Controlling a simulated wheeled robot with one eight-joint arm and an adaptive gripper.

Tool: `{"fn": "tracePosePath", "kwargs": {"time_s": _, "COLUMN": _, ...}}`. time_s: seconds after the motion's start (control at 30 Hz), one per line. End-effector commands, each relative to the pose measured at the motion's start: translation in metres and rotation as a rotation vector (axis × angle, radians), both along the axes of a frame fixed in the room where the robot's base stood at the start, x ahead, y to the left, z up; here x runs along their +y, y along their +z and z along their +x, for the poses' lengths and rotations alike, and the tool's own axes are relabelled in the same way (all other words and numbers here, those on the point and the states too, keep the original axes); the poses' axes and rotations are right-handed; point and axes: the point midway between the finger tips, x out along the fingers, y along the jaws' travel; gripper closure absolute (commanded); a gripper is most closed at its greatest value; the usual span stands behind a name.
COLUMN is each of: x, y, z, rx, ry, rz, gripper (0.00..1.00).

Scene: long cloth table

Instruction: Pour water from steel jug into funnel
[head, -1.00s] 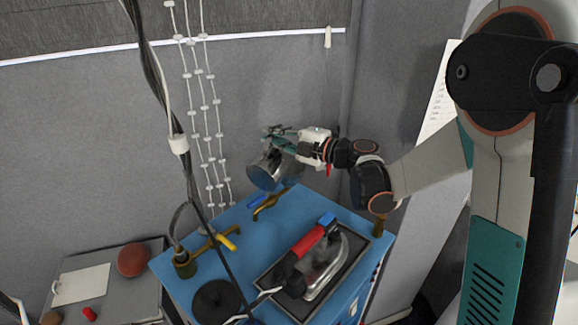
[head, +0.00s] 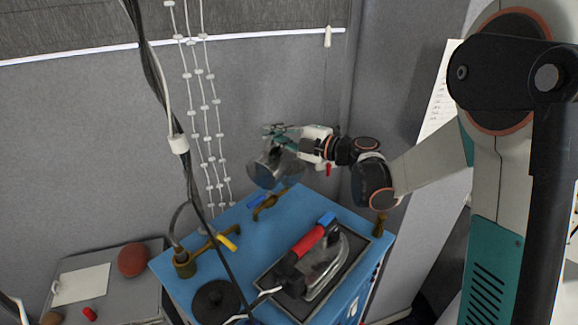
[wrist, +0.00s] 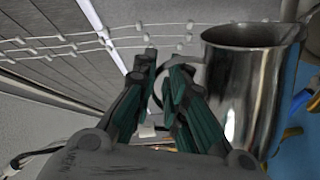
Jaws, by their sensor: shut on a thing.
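The steel jug (head: 277,168) is held in the air above the back part of the blue tabletop, tilted in the head view. It fills the right side of the wrist view (wrist: 243,85), with its rim toward the top. My gripper (head: 277,132) is at the jug's upper side. In the wrist view its fingers (wrist: 163,75) are closed around the jug's handle, beside the jug's wall. I cannot see into the jug, and no water stream shows. I cannot make out a funnel in either view.
A brass tap-like piece (head: 268,206) stands on the blue table (head: 335,207) below the jug. An iron with a red handle (head: 318,262) lies in a dark tray. A brass stand (head: 185,262) and a black disc (head: 216,301) are on the left. Cables hang in front.

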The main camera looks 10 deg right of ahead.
Motion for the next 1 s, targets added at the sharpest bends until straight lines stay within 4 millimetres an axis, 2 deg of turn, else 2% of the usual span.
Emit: {"fn": "tracePosePath", "kwargs": {"time_s": 1.0, "x": -0.0051, "y": 0.0033, "z": 0.0064, "rx": 0.050, "ry": 0.000, "rz": 0.041, "gripper": 1.00}}
